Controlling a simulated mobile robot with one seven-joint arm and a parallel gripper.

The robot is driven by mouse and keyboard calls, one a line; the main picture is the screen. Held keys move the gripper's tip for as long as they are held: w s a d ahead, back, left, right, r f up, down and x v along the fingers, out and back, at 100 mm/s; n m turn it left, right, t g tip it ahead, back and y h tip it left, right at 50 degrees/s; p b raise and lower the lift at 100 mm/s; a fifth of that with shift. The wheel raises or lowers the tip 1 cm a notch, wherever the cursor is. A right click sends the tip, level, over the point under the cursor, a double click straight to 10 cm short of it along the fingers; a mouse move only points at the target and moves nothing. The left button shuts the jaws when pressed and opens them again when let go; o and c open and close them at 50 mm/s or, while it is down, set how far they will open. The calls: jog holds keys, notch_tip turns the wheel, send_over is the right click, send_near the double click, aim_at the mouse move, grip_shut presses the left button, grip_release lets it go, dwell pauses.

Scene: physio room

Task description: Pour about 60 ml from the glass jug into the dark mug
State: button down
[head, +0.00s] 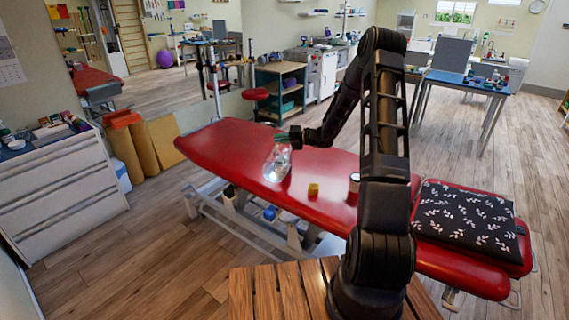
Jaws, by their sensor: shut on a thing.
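The clear glass jug (277,163) is at the far left-middle of the red treatment table (225,143), in the head view. My gripper (287,138) is at the jug's upper part and shut on it. The jug looks slightly tilted. I cannot tell whether its base touches the table, and its liquid level is not readable. A small dark cylinder with a pale top (354,183) stands on the table beside my arm; I cannot tell whether it is the dark mug. No other dark mug is clear to me.
A black leaf-patterned cushion (468,218) lies at the table's right end. A slatted wooden surface (265,292) is in front. The red surface left of the jug is clear.

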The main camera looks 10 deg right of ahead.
aim_at(276, 151)
dwell(0.3)
jog(key=shift+s+a+f+n, duration=0.15)
jog(key=shift+s+f+n, duration=0.1)
jog(key=shift+s, duration=0.15)
jog(key=shift+s+a+f+n, duration=0.15)
jog(key=shift+s+f+n, duration=0.1)
jog(key=shift+s, duration=0.15)
jog(key=s, duration=0.1)
jog(key=s+a+n+t, duration=0.1)
jog(key=s, duration=0.1)
jog(key=shift+s+a+f+n, duration=0.1)
jog(key=shift+s+a+n, duration=0.1)
jog(key=shift+n, duration=0.1)
jog(key=shift+s+a+f+n, duration=0.15)
jog(key=shift+s+f+n, duration=0.45)
jog(key=shift+f, duration=0.35)
jog(key=shift+s, duration=0.1)
dwell(0.7)
